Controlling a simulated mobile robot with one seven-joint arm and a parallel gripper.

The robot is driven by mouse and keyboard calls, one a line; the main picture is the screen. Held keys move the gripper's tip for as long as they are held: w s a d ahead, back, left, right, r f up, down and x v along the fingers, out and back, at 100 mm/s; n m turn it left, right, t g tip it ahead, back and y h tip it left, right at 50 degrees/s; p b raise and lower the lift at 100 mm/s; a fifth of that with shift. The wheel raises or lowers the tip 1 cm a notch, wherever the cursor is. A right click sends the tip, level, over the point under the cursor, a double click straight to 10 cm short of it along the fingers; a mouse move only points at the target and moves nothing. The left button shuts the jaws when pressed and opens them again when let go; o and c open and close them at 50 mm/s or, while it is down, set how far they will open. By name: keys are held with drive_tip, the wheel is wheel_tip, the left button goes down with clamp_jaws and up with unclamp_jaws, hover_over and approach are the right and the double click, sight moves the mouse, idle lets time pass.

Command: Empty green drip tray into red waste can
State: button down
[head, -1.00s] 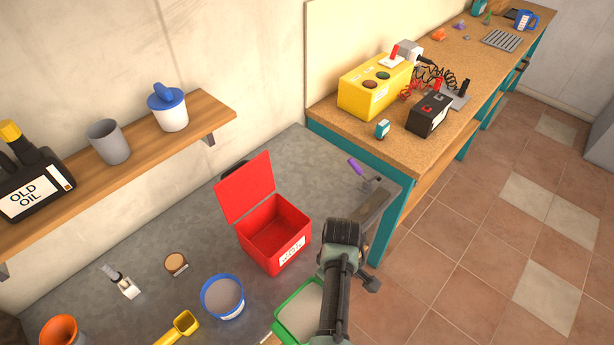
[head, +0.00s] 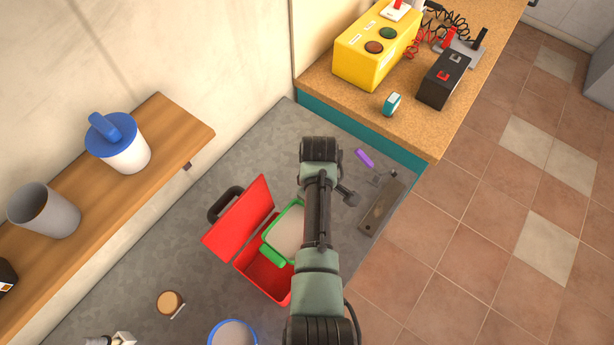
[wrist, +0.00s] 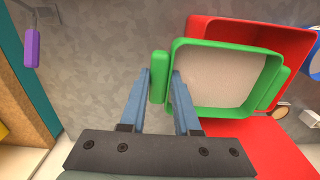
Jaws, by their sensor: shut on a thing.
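The green drip tray (head: 273,257) is held over the open red waste can (head: 260,277), partly hidden by my arm in the head view. In the wrist view the tray (wrist: 180,97) shows a pale beige surface inside, and the red can (wrist: 215,27) lies behind it. My gripper (wrist: 162,78) is shut on the tray's green end handle, one finger on each side. The can's red lid (head: 238,222) stands open on the wall side. I cannot tell whether the tray is tilted.
A purple-handled tool (head: 364,158) lies near the workbench (head: 410,140). A wooden shelf (head: 165,135) runs along the wall at left.

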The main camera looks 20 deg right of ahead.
drive_tip(key=shift+w+r, duration=0.1)
drive_tip(key=shift+w, duration=0.05)
drive_tip(key=shift+s+r+p, duration=0.25)
drive_tip(key=shift+r+p, duration=0.2)
drive_tip(key=shift+p, duration=0.15)
drive_tip(key=shift+s+a+r+t+h+p, duration=0.1)
drive_tip(key=shift+s+r+t+h+p, duration=0.1)
drive_tip(key=shift+r+h+p, duration=0.15)
drive_tip(key=shift+s+a+r+t+h+p, duration=0.1)
drive_tip(key=shift+r+t+h+p, duration=0.15)
drive_tip(key=shift+r+p, duration=0.15)
drive_tip(key=shift+w+r+p, duration=0.1)
drive_tip(key=shift+r+p, duration=0.1)
drive_tip(key=shift+p, duration=0.15)
drive_tip(key=shift+w+f, duration=0.1)
drive_tip(key=shift+f, duration=0.05)
drive_tip(key=shift+s+a+r+t+h+p, duration=0.15)
drive_tip(key=shift+r+t+h+p, duration=0.25)
drive_tip(key=shift+r+h+p, duration=0.25)
drive_tip(key=shift+s+a+r+t+h+p, duration=0.15)
drive_tip(key=shift+r+t+h+p, duration=0.2)
drive_tip(key=shift+r+h+p, duration=0.25)
drive_tip(key=shift+r, duration=0.1)
drive_tip(key=shift+s+a+r+t+h+p, duration=0.15)
drive_tip(key=shift+a+r+t+h+p, duration=0.15)
drive_tip(key=shift+r+t+h+p, duration=0.15)
